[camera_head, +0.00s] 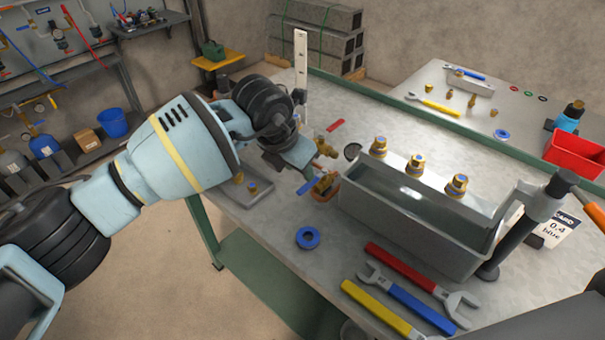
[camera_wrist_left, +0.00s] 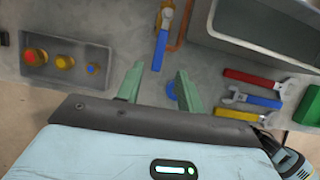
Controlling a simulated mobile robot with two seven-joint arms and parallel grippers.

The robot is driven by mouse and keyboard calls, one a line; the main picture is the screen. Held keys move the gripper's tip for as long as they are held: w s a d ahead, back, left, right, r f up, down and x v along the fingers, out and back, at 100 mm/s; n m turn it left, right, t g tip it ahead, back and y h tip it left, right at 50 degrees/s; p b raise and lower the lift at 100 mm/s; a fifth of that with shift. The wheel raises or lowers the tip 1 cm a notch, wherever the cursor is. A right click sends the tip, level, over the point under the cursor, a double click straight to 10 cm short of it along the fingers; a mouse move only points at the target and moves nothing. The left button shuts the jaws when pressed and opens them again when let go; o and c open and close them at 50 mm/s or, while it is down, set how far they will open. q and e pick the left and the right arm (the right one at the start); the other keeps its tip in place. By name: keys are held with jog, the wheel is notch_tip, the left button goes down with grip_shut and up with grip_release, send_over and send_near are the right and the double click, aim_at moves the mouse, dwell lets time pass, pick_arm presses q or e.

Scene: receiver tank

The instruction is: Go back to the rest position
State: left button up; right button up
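My left gripper (camera_wrist_left: 160,72) shows two green fingers spread apart in the left wrist view, with nothing between them. In the head view my left arm reaches in from the left, and its hand is above the bench's left part, by the brass valves (camera_head: 325,185); its fingertips are hard to make out there. A valve with a blue handle (camera_wrist_left: 161,48) lies beyond the fingers in the wrist view. A blue ring (camera_head: 308,238) lies on the bench, partly hidden behind a finger in the wrist view. My right gripper is not in view.
A grey metal tank (camera_head: 400,220) with brass fittings on top stands on the bench. Red, blue and yellow wrenches (camera_head: 405,300) lie before it. A tray with fittings (camera_wrist_left: 65,65) is at left in the wrist view. A red bin (camera_head: 575,155) stands at the right.

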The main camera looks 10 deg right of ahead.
pick_arm(q)
jog(key=shift+v, duration=0.75)
